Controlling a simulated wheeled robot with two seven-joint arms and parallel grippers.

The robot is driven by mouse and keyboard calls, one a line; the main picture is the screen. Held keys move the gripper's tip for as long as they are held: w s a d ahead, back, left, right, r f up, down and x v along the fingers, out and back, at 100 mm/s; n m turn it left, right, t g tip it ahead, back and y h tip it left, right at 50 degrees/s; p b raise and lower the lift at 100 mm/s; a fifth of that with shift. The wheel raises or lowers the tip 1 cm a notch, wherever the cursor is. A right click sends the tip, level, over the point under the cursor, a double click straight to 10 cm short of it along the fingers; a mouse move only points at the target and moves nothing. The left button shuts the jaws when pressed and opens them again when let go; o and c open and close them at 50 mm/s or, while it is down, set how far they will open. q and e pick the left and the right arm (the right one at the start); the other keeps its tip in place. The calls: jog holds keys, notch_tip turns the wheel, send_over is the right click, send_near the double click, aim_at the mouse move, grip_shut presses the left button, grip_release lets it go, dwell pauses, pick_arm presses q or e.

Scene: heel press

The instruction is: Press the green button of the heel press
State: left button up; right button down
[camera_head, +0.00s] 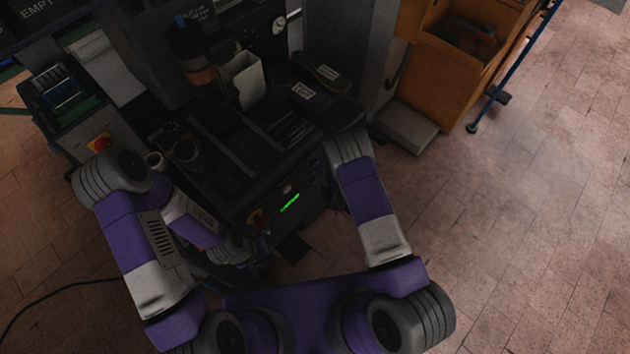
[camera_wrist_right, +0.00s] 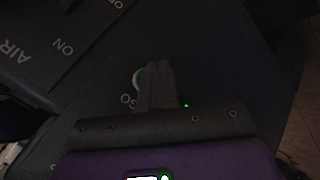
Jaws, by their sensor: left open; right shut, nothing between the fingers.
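The heel press (camera_head: 232,188) is a dark machine in the middle of the head view, with a lit green display (camera_head: 290,203) on its front. In the right wrist view the green button (camera_wrist_right: 138,80) is a round, pale-rimmed green disc on a dark panel, partly hidden behind my fingers. My right gripper (camera_wrist_right: 158,68) is shut and empty, its tips overlapping the button's right side in the picture; I cannot tell whether they touch. In the head view its fingers are hidden by my right arm. My left gripper (camera_head: 260,249) is low before the press, small and dark.
In the right wrist view the panel has white labels and a small green light (camera_wrist_right: 186,106). An orange cabinet (camera_head: 440,75) stands at the back right. The tiled floor at right is clear.

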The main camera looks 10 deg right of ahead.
jog(key=shift+s+d+p, duration=0.2)
jog(key=shift+s+d, duration=0.4)
jog(key=shift+s, duration=0.2)
jog(key=shift+s+d+p, duration=0.15)
jog(key=shift+s+d, duration=0.45)
jog(key=shift+s, duration=0.2)
jog(key=s+a+r+m+g+p, duration=0.2)
jog(key=s+r+m+g+p, duration=0.1)
jog(key=s+r+m, duration=0.4)
jog(key=s+a+r+m+g+p, duration=0.3)
jog(key=s+r+m, duration=0.4)
jog(key=s+m, duration=0.5)
jog(key=shift+s+m+g, duration=0.25)
jog(key=shift+m+g, duration=0.45)
jog(key=shift+g, duration=0.1)
jog(key=shift+r, duration=0.1)
dwell(1.4)
